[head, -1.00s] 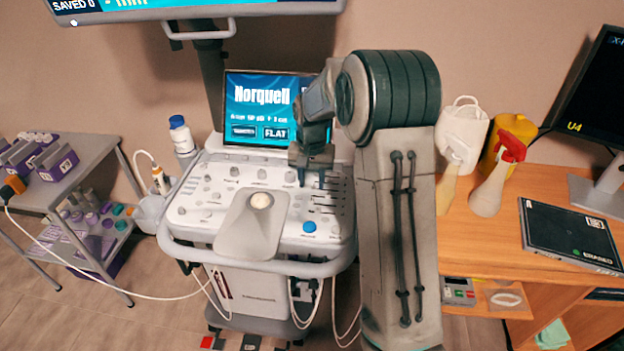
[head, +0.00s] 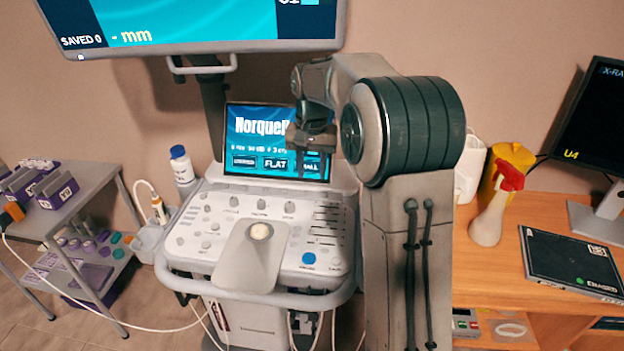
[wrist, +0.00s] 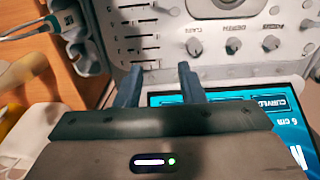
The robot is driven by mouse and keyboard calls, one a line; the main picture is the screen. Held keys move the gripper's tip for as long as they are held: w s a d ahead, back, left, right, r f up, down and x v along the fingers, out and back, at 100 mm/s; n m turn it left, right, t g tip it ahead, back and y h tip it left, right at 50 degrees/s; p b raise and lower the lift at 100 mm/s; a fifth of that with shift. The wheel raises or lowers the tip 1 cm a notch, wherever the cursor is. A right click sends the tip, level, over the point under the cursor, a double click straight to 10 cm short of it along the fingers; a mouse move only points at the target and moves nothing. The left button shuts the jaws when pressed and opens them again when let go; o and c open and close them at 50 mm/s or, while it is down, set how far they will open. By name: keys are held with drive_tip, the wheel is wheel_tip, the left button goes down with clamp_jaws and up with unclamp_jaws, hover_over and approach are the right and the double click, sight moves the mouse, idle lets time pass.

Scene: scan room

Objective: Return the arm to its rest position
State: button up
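My gripper (head: 312,172) hangs from the raised, folded arm in front of the small "Norquell" screen (head: 262,130) of the ultrasound console. Its two dark fingers point down and overlap the right part of that screen in the head view. In the wrist view the fingers (wrist: 160,86) stand apart with nothing between them, so the gripper is open and empty. The console's control panel (head: 215,225) lies below the gripper; its sliders and knobs (wrist: 232,45) show beyond the fingertips in the wrist view. I see no contact with the console.
A large monitor (head: 200,28) hangs above the console. A grey cart (head: 75,195) with purple boxes stands at left. On the wooden desk (head: 480,275) at right are a spray bottle (head: 492,205), a dark flat panel (head: 570,262) and a monitor (head: 595,125).

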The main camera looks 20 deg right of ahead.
drive_tip(key=shift+s+r, duration=0.1)
drive_tip(key=shift+r, duration=0.1)
drive_tip(key=s+a+n+t, duration=0.1)
drive_tip(key=s+n, duration=0.1)
drive_tip(key=s, duration=1.2)
drive_tip(key=s+a+f+n+t+p, duration=0.1)
drive_tip(key=s+n, duration=0.1)
drive_tip(key=s, duration=1.2)
drive_tip(key=shift+a+f+t, duration=0.2)
drive_tip(key=shift+f+t, duration=0.05)
drive_tip(key=shift+t, duration=0.15)
drive_tip(key=shift+s+d, duration=0.1)
drive_tip(key=shift+d, duration=0.05)
